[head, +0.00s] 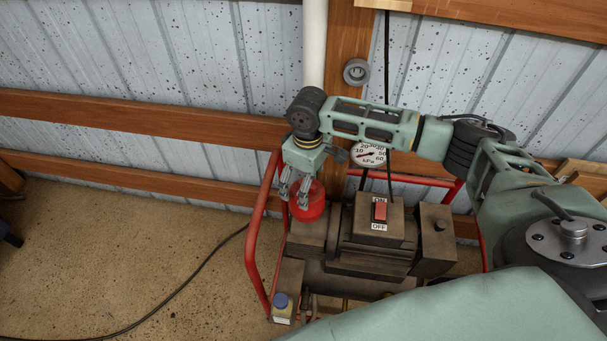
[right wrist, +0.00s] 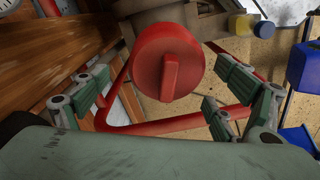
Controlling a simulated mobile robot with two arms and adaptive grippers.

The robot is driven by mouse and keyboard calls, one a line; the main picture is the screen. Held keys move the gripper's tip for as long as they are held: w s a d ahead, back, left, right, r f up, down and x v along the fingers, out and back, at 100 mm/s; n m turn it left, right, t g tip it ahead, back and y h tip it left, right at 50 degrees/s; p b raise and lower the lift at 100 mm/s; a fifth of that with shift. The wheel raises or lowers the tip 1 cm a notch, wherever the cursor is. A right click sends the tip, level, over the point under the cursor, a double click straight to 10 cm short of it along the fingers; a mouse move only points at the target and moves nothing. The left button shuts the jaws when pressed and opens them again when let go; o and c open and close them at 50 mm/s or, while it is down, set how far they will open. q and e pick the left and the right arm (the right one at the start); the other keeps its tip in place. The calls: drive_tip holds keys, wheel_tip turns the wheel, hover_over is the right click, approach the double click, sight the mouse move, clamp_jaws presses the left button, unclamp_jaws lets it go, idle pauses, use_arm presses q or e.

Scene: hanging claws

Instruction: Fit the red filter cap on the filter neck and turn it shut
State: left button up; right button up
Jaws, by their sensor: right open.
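The red filter cap (head: 309,207) is a round cap at the left end of the brown pump in the head view. In the right wrist view the cap (right wrist: 147,62) faces me, its raised grip bar nearly upright. The filter neck is hidden behind it, so I cannot tell how well the cap is seated. My right gripper (head: 294,197) points down over the cap in the head view. In the right wrist view its fingers (right wrist: 160,92) are spread wide, and a gap shows between them and the cap. My left gripper is not in view.
A red tube frame (head: 255,235) surrounds the pump (head: 375,238). A gauge (head: 369,154) and an ON/OFF switch (head: 380,211) are right of the cap. A blue-capped bottle (head: 282,308) stands at front. A wooden rail wall (head: 150,116) is behind; the left floor is mostly clear.

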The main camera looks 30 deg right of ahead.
drive_tip(key=f, duration=0.6)
drive_tip(key=shift+s+f, duration=0.35)
drive_tip(key=shift+f, duration=0.05)
drive_tip(key=c, duration=1.6)
drive_tip(key=shift+r+m+p, duration=0.2)
drive_tip(key=shift+m+p, duration=0.2)
drive_tip(key=shift+p, duration=0.25)
drive_tip(key=m+p, duration=0.4)
drive_tip(key=shift+s, duration=0.1)
drive_tip(key=shift+f+m+p, duration=0.15)
drive_tip(key=shift+m+p, duration=0.45)
drive_tip(key=shift+p, duration=0.05)
